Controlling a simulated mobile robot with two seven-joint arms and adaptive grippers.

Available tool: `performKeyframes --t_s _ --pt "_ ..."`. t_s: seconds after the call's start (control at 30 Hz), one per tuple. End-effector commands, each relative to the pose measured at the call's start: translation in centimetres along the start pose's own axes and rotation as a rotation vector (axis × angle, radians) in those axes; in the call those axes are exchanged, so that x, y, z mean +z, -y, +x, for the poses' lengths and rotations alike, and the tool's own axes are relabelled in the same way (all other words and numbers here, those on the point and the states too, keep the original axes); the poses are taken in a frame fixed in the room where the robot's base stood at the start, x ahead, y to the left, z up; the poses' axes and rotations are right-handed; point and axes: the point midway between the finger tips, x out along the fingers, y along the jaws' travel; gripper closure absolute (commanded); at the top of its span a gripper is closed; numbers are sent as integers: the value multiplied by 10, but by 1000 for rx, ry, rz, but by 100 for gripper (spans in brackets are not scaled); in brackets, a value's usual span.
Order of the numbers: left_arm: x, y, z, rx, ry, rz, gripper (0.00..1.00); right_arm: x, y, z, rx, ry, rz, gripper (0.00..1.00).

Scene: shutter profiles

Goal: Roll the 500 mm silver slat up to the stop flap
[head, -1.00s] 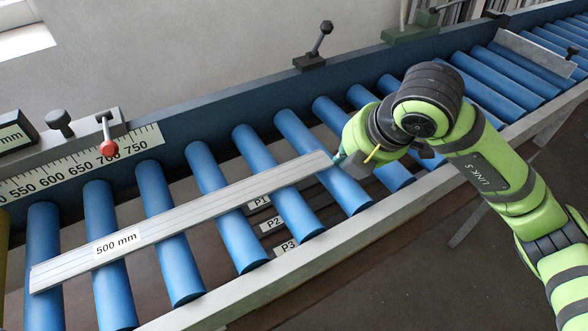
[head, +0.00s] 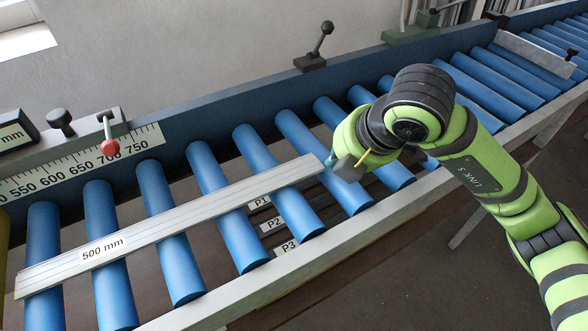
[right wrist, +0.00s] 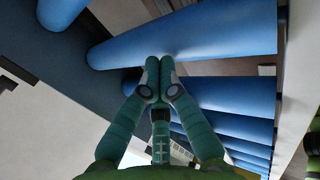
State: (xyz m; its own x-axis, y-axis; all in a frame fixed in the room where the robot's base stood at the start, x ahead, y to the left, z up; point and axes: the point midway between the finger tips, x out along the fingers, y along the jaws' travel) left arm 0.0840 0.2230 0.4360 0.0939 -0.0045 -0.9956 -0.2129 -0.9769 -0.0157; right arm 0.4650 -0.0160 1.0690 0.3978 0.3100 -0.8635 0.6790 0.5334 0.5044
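The silver slat (head: 190,215), with a "500 mm" label (head: 103,248), lies slanted across several blue rollers. Its right end is close to my right gripper (head: 331,161). In the right wrist view the two fingers of my right gripper (right wrist: 153,64) meet at the tips, with nothing seen between them. The fingertips are at the slat's right end in the head view; I cannot tell whether they touch it. I cannot make out the slat in the right wrist view. No stop flap can be surely identified. My left gripper is not in view.
A scale (head: 80,172) and a red-knobbed lever (head: 106,146) stand along the back rail. A black lever (head: 316,46) stands farther right. A grey plate (head: 535,57) lies across the far rollers. The pale front rail (head: 300,265) borders the rollers. Labels P1 to P3 show below.

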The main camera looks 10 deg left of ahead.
Motion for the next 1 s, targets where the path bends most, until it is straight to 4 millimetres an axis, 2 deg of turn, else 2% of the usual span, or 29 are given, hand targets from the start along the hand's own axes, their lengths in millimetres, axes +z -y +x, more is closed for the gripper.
performKeyframes --t_s 0.03,1.0 --pt "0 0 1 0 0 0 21 0 6 5 -22 2 1 100" --pt "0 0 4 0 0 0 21 -18 3 2 -13 4 3 100"
